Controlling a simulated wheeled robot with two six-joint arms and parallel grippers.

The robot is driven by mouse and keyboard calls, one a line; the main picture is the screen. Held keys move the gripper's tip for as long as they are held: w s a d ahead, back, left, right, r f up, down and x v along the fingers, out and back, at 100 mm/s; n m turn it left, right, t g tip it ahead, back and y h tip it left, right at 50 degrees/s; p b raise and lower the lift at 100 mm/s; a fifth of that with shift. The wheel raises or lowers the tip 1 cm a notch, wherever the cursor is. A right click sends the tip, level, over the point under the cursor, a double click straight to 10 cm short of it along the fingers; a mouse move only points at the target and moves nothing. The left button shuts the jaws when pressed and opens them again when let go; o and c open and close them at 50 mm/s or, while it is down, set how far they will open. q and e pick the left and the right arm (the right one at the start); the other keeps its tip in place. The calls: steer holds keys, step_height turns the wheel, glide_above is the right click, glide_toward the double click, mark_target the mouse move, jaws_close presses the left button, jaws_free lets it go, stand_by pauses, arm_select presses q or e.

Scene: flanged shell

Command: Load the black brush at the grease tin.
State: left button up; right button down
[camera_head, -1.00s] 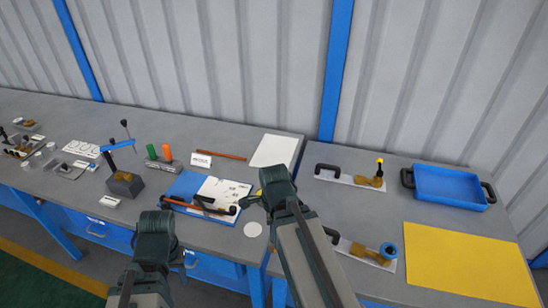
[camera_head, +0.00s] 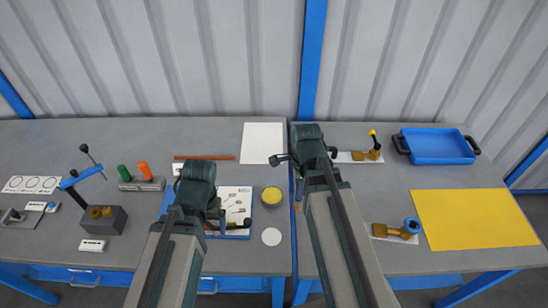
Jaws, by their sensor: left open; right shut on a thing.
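The grease tin (camera_head: 271,197) is a round tin with a yellow top, on the grey bench just right of the open booklet (camera_head: 236,200). My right gripper (camera_head: 304,150) is above the bench, up and right of the tin and apart from it. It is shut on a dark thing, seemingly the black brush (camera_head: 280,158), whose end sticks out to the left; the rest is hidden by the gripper. My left gripper (camera_head: 196,195) is open over the booklet's left part and hides some of it.
A white disc (camera_head: 271,237) lies just below the tin, and a white sheet (camera_head: 262,142) above it. Black-handled tools (camera_head: 247,223) lie by the booklet. At right are a blue tray (camera_head: 436,146), a yellow mat (camera_head: 474,219) and two tools on white plates. The bench between mat and tray is clear.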

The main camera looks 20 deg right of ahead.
arm_select(q)
steer(key=shift+o, duration=0.2)
step_height(320, 180, up, 4)
steer(key=p, duration=0.3)
arm_select(e)
steer(key=w+a+r+n, duration=0.4)
steer(key=w+a+n, duration=0.1)
steer(key=w, duration=0.4)
steer(key=shift+a, duration=0.85)
arm_select(q)
steer(key=shift+f, duration=0.15)
arm_select(e)
steer(key=shift+f, duration=0.15)
arm_select(q)
step_height(320, 180, down, 6)
steer(key=b, duration=0.6)
arm_select(e)
step_height(320, 180, down, 6)
steer(key=shift+r, duration=0.1)
arm_select(q)
steer(key=shift+s+f+b, duration=0.1)
steer(key=shift+f+b, duration=0.35)
steer(key=shift+b, duration=0.15)
arm_select(e)
steer(key=shift+s+f, duration=0.15)
steer(key=shift+f, duration=0.35)
arm_select(q)
steer(key=shift+r, duration=0.1)
